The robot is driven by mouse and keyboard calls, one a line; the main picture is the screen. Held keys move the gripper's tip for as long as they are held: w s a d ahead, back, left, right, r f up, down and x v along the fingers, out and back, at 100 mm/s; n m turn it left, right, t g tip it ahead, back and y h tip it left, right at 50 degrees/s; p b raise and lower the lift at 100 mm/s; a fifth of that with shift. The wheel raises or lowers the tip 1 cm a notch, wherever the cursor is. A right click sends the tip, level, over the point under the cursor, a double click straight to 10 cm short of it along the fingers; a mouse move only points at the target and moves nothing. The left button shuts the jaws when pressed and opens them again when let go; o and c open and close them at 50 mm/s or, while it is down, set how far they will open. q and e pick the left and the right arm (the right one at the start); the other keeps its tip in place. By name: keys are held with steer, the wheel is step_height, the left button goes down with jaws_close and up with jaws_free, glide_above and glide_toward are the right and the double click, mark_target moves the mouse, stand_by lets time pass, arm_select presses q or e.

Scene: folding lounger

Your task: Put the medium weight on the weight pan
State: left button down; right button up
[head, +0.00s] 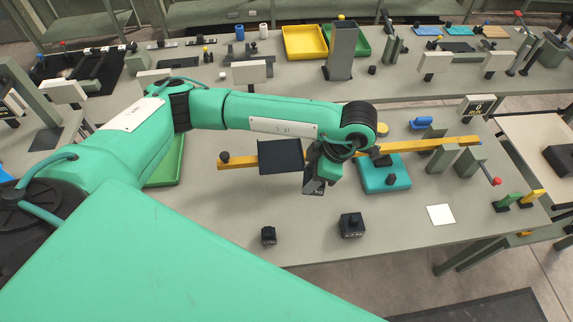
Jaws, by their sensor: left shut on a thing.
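The weight pan (280,156) is a dark square plate on the left part of a long yellow beam (237,163). My left gripper (313,190) points down just right of the pan, at the beam's near side. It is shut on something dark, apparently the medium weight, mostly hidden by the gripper. A small black weight (268,236) and a larger black weight (351,226) stand on the table in front. My right gripper is out of view.
A teal block (386,174) with a dark knob sits right of the gripper, beside the beam. A white card (440,214) lies at the right. A green tray (166,168) is partly behind my left arm. The front table is clear around the two weights.

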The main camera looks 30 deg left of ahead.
arm_select(q)
steer(key=w+a+r+m+t+h+b, duration=0.2)
steer(key=w+a+r+m+t+b, duration=0.3)
steer(key=w+a+r+m+b, duration=0.75)
steer(key=shift+w+f+m+p, duration=0.25)
steer(key=shift+f+m+p, duration=0.4)
steer(key=shift+f, duration=2.9)
steer(key=shift+w+f+m+p, duration=0.25)
steer(key=shift+f+p, duration=0.6)
steer(key=shift+f, duration=2.65)
steer(key=shift+w+f+m+p, duration=0.2)
steer(key=shift+f+m+p, duration=0.45)
steer(key=shift+f, duration=2.9)
steer(key=shift+f, duration=0.1)
steer(key=c, duration=0.6)
jaws_free()
steer(key=shift+s, duration=0.1)
steer(key=shift+c, duration=0.2)
